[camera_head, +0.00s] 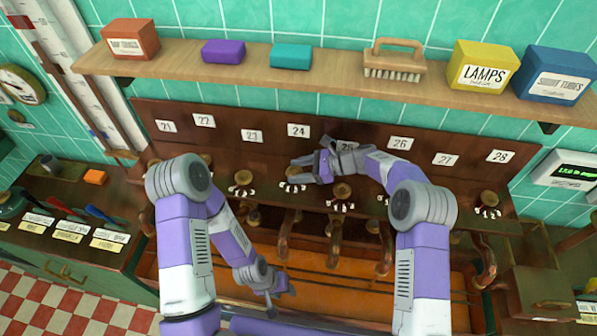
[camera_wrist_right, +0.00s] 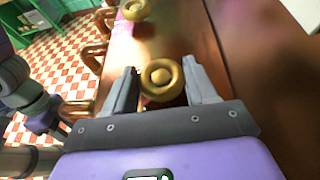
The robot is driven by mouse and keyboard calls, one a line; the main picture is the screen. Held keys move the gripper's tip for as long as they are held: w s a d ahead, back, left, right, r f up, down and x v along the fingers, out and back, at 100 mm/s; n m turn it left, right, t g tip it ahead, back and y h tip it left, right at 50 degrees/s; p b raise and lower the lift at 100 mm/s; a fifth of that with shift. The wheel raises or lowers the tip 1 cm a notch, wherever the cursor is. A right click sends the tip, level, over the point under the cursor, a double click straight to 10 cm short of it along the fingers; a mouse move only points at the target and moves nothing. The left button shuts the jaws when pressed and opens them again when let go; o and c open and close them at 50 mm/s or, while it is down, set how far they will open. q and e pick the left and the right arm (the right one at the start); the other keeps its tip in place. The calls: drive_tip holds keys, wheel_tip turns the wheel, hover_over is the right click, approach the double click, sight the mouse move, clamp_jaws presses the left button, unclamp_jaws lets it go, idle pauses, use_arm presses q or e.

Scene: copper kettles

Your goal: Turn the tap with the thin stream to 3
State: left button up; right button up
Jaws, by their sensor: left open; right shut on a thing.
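A row of brass taps with white dial marks runs along the dark wooden panel under number plates 21 to 28. My right gripper (camera_head: 298,169) is at the tap below plate 24 (camera_head: 298,130). In the right wrist view, the round brass knob (camera_wrist_right: 161,79) sits between its two grey fingers, which are shut on it. The dial numbers are too small to read. No water stream can be made out, thin or otherwise. My left gripper (camera_head: 270,291) is open and empty, low in front of the taps.
Neighbouring taps (camera_head: 243,178) and (camera_head: 342,190) stand close on either side of the right gripper. Copper spouts (camera_head: 291,232) hang below. A wooden shelf (camera_head: 340,72) with boxes and a brush runs above. A side counter (camera_head: 120,258) is at left.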

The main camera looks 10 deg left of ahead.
sight(299, 171)
drive_tip(key=shift+w+n+g+b, duration=0.15)
drive_tip(key=shift+n+g+b, duration=0.6)
drive_tip(key=shift+g, duration=0.25)
drive_tip(key=o, duration=1.1)
drive_tip(key=shift+c, duration=0.2)
drive_tip(key=shift+r, duration=0.15)
wheel_tip(299, 171, up, 10)
drive_tip(key=shift+b, duration=0.3)
